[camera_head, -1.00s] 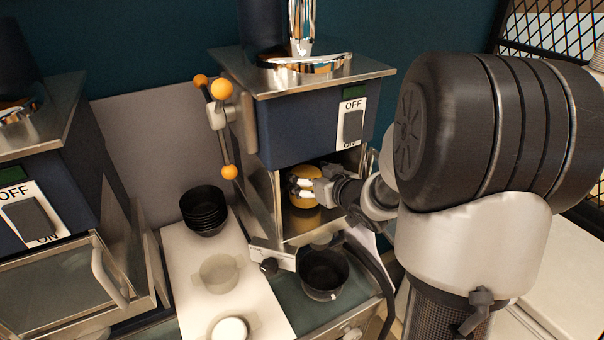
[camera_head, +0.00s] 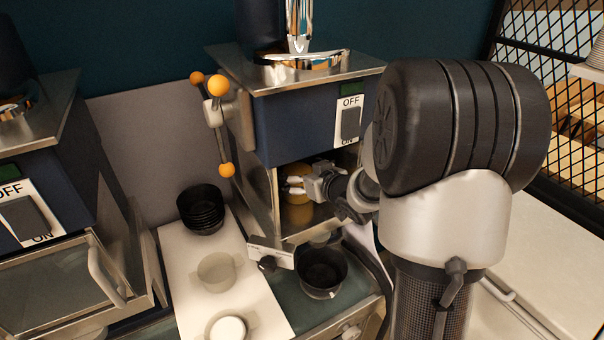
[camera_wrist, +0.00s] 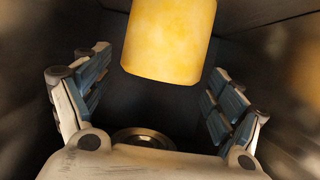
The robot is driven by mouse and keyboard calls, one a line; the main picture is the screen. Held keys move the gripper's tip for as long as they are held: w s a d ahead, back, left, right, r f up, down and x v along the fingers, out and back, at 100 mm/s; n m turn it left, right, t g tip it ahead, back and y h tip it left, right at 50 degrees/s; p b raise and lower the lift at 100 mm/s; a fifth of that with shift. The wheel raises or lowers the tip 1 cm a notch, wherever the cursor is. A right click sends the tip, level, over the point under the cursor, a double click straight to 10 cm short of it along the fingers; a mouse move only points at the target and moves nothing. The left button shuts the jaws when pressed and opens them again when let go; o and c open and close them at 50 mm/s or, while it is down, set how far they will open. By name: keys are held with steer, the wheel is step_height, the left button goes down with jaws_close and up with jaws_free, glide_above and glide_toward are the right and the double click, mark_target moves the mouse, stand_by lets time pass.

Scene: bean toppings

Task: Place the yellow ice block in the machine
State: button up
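The yellow ice block (camera_wrist: 170,40) shows at the top of the wrist view, inside the dark machine chamber. In the head view the yellow block (camera_head: 297,212) is partly hidden behind my gripper. The machine (camera_head: 305,115) is dark blue with a metal top, an OFF/ON switch and an open front chamber. My gripper (camera_head: 296,185) is at the chamber opening, just in front of the block. In the wrist view my gripper (camera_wrist: 155,100) has its two fingers spread wide. The block lies beyond the fingertips, with nothing between the fingers.
A stack of black bowls (camera_head: 202,210) stands left of the machine. A black bowl (camera_head: 321,270) sits below the chamber. A white tray (camera_head: 190,270) carries clear cups. A second machine (camera_head: 45,180) stands at left. A handle with orange knobs (camera_head: 215,110) sticks out from the machine's side.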

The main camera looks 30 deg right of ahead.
stand_by(0.3)
steer(key=shift+r, duration=0.15)
steer(key=shift+s+r, duration=0.15)
steer(key=shift+s, duration=0.15)
steer(key=p+v, duration=0.1)
steer(key=v, duration=1)
steer(key=shift+s+p, duration=0.2)
steer(key=shift+p, duration=0.15)
